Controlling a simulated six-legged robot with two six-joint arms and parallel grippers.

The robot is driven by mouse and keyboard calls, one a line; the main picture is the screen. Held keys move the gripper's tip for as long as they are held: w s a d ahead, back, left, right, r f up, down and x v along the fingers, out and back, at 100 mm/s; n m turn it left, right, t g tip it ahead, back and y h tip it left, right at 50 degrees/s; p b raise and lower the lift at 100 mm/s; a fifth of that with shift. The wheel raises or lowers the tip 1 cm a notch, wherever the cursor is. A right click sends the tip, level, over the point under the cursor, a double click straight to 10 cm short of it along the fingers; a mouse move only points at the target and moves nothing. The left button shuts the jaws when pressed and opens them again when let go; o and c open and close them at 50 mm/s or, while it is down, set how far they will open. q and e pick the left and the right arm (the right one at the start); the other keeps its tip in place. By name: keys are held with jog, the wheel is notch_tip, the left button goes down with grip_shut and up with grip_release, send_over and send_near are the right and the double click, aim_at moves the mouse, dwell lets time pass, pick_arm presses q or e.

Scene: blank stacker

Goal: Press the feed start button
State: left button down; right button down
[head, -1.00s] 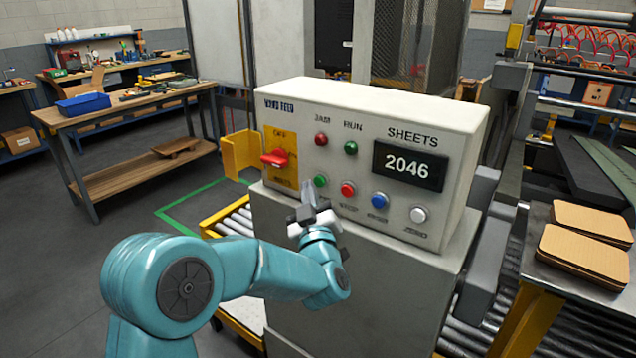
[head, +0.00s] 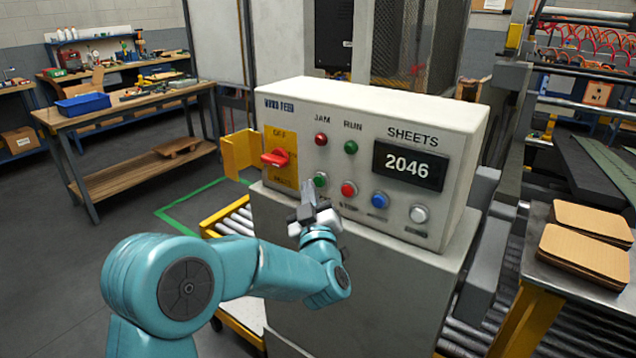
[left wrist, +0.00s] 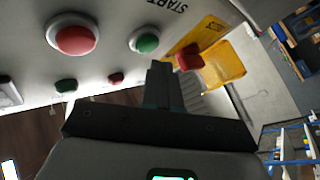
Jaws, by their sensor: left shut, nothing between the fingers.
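The control box (head: 345,95) has a row of round buttons low on its front face. The green button (head: 320,180) is leftmost in that row. In the left wrist view the green button (left wrist: 146,40) sits in a pale ring near a label reading START (left wrist: 167,5). My left gripper (head: 308,190) is shut and empty, its tips pointing up at the panel just beside the green button. In the left wrist view the shut fingers (left wrist: 158,72) end close to the button's edge. I cannot tell whether they touch the panel. My right gripper is out of view.
A red button (head: 348,189), a blue one (head: 380,199) and a white one (head: 418,214) continue the row. A red rotary switch (head: 274,158) on a yellow plate is at left. The counter display (head: 409,166) reads 2046. Cardboard sheets (head: 585,254) lie at right.

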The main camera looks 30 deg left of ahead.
pick_arm(q)
jog(key=shift+w, duration=0.45)
